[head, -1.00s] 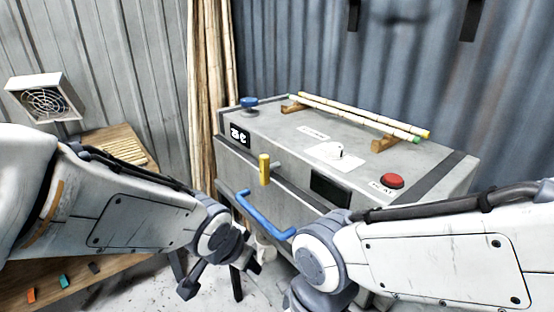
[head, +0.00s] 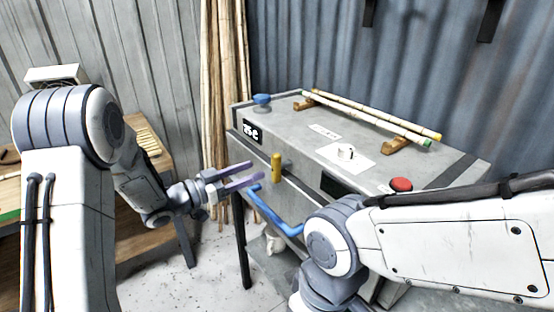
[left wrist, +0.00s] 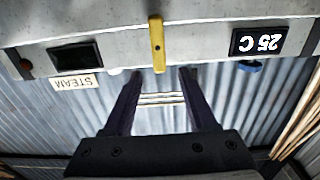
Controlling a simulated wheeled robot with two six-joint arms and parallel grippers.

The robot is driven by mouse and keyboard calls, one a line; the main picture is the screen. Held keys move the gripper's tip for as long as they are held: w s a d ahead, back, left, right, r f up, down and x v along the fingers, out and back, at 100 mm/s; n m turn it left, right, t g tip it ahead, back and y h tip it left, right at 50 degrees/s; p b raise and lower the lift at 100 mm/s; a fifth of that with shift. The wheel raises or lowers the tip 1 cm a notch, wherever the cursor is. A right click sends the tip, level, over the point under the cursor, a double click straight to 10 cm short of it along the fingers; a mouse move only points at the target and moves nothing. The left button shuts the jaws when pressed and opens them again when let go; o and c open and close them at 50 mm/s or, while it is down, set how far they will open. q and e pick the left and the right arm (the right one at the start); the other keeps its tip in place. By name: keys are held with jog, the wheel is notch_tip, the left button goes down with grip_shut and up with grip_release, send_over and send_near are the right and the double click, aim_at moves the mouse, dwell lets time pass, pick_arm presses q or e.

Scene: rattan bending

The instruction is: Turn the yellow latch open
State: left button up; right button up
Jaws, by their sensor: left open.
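The yellow latch (head: 276,167) is an upright bar on the front edge of the grey steam box (head: 310,150). My left gripper (head: 255,171) is open and empty, with its fingertips just left of the latch and pointing toward the box front. In the left wrist view the latch (left wrist: 157,42) lines up with the gap between the open fingers (left wrist: 161,74), beyond the tips. The fingers do not appear to touch it. My right arm crosses the lower right of the head view; its gripper is not visible.
A blue handle (head: 275,212) runs along the box front below the latch. A display reading 25 C (left wrist: 259,41) and a blue knob (head: 262,99) are near. A red button (head: 401,185), a white dial (head: 346,153) and rattan poles (head: 375,118) are on top.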

aim_at(272, 162)
pick_arm(q)
jog(key=p+x, duration=0.2)
jog(key=x, duration=0.6)
jog(key=shift+w+d, duration=0.2)
jog(key=shift+d, duration=0.1)
grip_shut()
